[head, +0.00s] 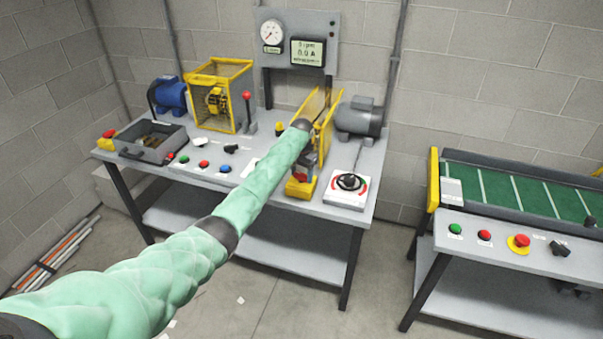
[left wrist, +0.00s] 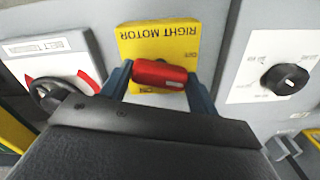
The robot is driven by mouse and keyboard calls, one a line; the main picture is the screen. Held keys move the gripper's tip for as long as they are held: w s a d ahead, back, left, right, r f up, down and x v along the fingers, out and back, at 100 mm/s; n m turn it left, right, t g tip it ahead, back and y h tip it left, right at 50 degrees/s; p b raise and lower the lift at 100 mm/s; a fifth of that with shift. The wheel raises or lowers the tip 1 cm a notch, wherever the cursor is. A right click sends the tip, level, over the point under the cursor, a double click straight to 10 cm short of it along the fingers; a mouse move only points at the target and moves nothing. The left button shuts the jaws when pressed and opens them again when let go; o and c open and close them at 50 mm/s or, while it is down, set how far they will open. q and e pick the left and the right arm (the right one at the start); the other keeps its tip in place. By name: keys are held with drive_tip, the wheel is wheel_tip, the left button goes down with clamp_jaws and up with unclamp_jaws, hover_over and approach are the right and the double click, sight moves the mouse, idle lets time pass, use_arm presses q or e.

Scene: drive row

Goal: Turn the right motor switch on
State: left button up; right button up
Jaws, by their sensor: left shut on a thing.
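The right motor switch has a yellow plate (left wrist: 150,40) marked "RIGHT MOTOR", which reads upside down in the left wrist view, and a red handle (left wrist: 174,74). The handle lies roughly crosswise in that view, tilted slightly; which mark it points at is hard to tell. My left gripper (left wrist: 161,76) is shut on the red handle, one blue finger at each end. In the head view the yellow switch box (head: 299,189) sits at the bench's front edge, with my left gripper (head: 302,171) over it, partly hiding it. My right gripper is not in view.
A belt tension dial (head: 349,182) on a white plate is right of the switch. A black knob (left wrist: 285,80) is on the other side. Yellow guards (head: 326,120) and a grey motor (head: 359,118) stand behind. A conveyor table (head: 520,255) is at right, with open floor between.

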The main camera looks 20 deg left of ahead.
use_arm(q)
drive_tip(key=shift+r+m, duration=0.1)
drive_tip(key=shift+m, duration=0.4)
drive_tip(key=m, duration=0.2)
drive_tip(key=shift+m, duration=0.4)
drive_tip(key=m, duration=0.2)
drive_tip(key=shift+m, duration=1.2)
drive_tip(key=m, duration=0.2)
drive_tip(key=shift+m, duration=0.4)
drive_tip(key=shift+m+b, duration=0.45)
drive_tip(key=shift+m, duration=0.55)
drive_tip(key=shift+w+m, duration=0.1)
drive_tip(key=shift+m, duration=0.5)
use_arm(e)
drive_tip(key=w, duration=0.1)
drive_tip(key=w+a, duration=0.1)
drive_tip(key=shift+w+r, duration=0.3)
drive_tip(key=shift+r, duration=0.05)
use_arm(q)
drive_tip(key=shift+m, duration=0.3)
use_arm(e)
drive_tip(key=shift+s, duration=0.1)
